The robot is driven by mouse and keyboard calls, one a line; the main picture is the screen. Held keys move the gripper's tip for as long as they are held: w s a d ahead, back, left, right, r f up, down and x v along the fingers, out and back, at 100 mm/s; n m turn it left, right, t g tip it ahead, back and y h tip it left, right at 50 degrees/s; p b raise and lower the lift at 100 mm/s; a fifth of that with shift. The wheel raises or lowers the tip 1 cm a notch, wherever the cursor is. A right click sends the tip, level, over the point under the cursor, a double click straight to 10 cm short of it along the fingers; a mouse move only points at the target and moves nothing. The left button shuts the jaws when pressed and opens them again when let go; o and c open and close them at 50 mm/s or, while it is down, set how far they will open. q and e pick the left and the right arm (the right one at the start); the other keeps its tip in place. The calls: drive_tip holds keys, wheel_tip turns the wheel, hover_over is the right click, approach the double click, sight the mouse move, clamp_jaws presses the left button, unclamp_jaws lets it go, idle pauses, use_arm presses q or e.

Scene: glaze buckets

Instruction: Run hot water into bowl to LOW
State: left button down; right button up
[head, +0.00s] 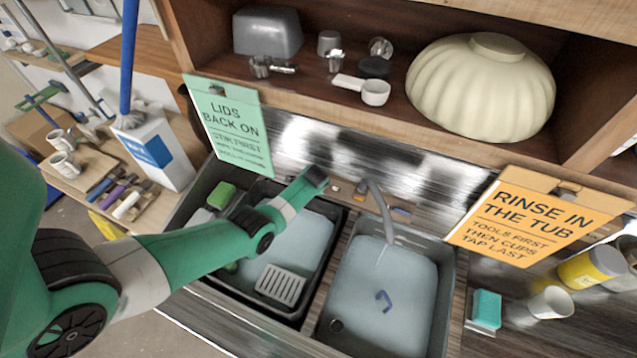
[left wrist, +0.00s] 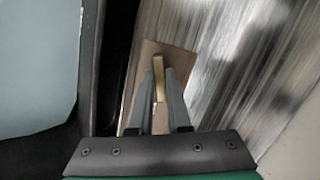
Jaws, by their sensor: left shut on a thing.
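My left gripper (head: 318,178) reaches over the left basin to the counter strip behind the sink, left of the grey tap (head: 376,205). In the left wrist view, its two fingers (left wrist: 160,85) are shut on a small brass handle (left wrist: 158,72), which stands on a brown plate (left wrist: 178,58). The tap spout hangs over the right bowl (head: 450,290). A thin pale streak below the spout looks like running water. The right bowl shows a pale blue surface (head: 400,275); I see no LOW mark. My right gripper is not in view.
A dark left basin (head: 318,275) holds a white grate (head: 280,286). A blue hook-shaped piece (head: 384,300) shows in the right bowl. Green (head: 229,125) and orange (head: 535,217) signs flank the tap. A shelf with a large ribbed bowl (head: 480,88) hangs above.

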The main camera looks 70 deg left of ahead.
use_arm(q)
drive_tip(key=shift+m+y+p, duration=0.3)
drive_tip(key=shift+m, duration=1.6)
drive_tip(key=shift+f+t, duration=0.1)
drive_tip(key=shift+t, duration=0.2)
drive_tip(key=c, duration=0.9)
unclamp_jaws()
drive_tip(key=shift+o, duration=0.2)
drive_tip(key=p+v, duration=1.1)
drive_tip(key=shift+d+r, duration=0.2)
drive_tip(key=shift+r, duration=0.15)
